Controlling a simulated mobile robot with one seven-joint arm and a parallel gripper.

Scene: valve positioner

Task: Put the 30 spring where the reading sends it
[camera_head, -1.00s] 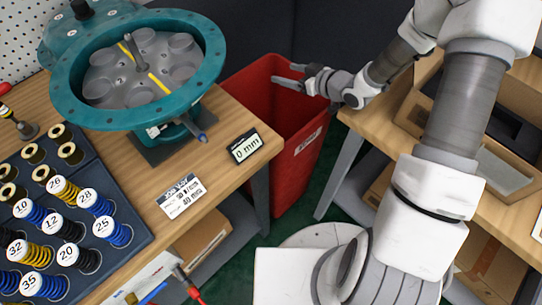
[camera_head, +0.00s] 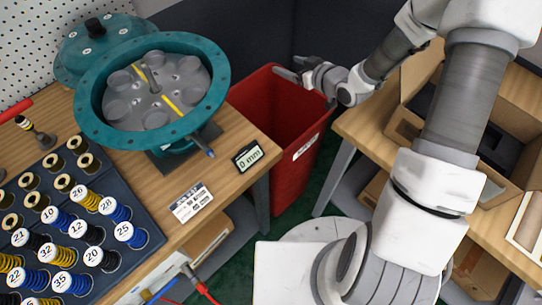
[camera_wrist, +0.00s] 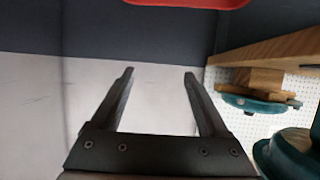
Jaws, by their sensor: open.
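My gripper (camera_head: 287,76) is open and empty, above the red bin; the wrist view shows its two fingers apart (camera_wrist: 158,72). Springs with numbered caps stand in a dark tray (camera_head: 147,252) at the lower left, among them a blue 25 spring (camera_head: 131,236) and a blue 35 spring (camera_head: 72,284). I cannot read a 30 on any cap; some caps are cut off by the picture's edge. The teal round housing (camera_head: 89,125) stands open, with several round seats and a yellow strip inside. A small display (camera_head: 248,157) reads 0 mm. A printed label card (camera_head: 191,202) lies nearby, too small to read surely.
The red bin (camera_head: 303,165) stands between the wooden table (camera_head: 243,122) and a right-hand bench (camera_head: 362,122) with an open cardboard box (camera_head: 407,118). A teal cover (camera_head: 80,50) lies behind the housing. A tool with a red handle (camera_head: 14,110) lies at far left.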

